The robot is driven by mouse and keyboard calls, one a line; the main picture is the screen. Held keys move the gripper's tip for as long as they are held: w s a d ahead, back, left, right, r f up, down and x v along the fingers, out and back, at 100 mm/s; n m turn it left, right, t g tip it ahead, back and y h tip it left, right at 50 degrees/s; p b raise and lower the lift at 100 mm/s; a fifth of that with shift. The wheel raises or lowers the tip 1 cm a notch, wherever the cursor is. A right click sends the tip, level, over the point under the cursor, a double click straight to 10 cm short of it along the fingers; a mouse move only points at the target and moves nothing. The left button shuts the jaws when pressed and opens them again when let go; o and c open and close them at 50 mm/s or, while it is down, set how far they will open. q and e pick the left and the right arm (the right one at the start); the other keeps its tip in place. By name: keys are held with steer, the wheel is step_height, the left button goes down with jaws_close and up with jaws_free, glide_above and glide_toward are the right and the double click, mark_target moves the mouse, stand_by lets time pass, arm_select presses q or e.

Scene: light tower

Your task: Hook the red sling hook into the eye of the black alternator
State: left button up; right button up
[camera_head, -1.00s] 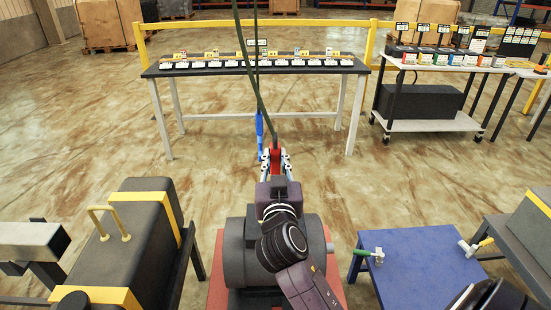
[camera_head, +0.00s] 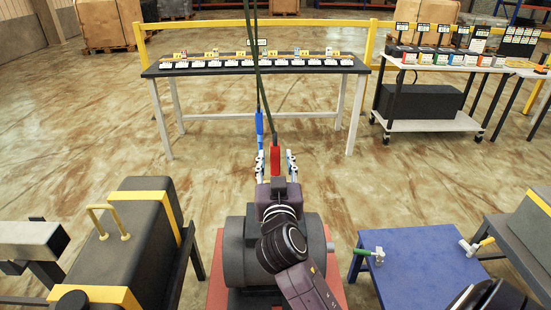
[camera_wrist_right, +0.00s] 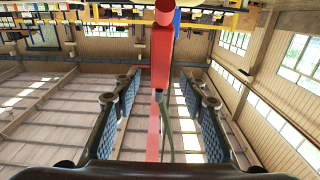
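The red sling hook (camera_head: 275,160) hangs on a dark green sling in front of my right gripper (camera_head: 276,162). In the right wrist view the red hook (camera_wrist_right: 161,62) is between the two spread fingers, with a gap on both sides. That gripper is open. The black alternator (camera_head: 236,255) is a thick cylinder below my right arm, on a red base (camera_head: 333,270). Its eye is hidden behind my arm and gripper, so I cannot tell how the hook stands to it. My left gripper is not in view.
A blue hook (camera_head: 260,126) hangs just left of the red one. A black case with yellow bands (camera_head: 150,235) stands left. A blue table (camera_head: 425,270) with a green-handled tool (camera_head: 366,252) stands right. A long table (camera_head: 255,69) is behind; the floor between is clear.

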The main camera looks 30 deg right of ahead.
steer(key=v, duration=0.7)
steer(key=shift+s+r, duration=0.15)
steer(key=shift+s, duration=0.05)
steer(key=s+a+f+n+g+y, duration=0.35)
steer(key=s+f, duration=0.25)
steer(key=f, duration=0.6)
steer(key=s+a+f+n+g+y, duration=0.25)
steer(key=s+f+g, duration=0.35)
steer(key=f, duration=0.6)
steer(key=s+a+f+n+g+y, duration=0.1)
steer(key=s+a+f+y, duration=0.1)
steer(key=s, duration=0.3)
steer(key=s+a+f+n+g+y, duration=0.1)
steer(key=s+a+f, duration=0.2)
steer(key=s, duration=0.3)
steer(key=s+f+g, duration=0.2)
steer(key=s+f, duration=0.1)
steer(key=f, duration=2.5)
steer(key=s+d+f+g, duration=0.1)
steer(key=s+d+f, duration=0.1)
steer(key=s+f, duration=1.2)
steer(key=shift+s+d+n, duration=0.3)
steer(key=shift+s+d, duration=0.05)
steer(key=shift+s, duration=0.8)
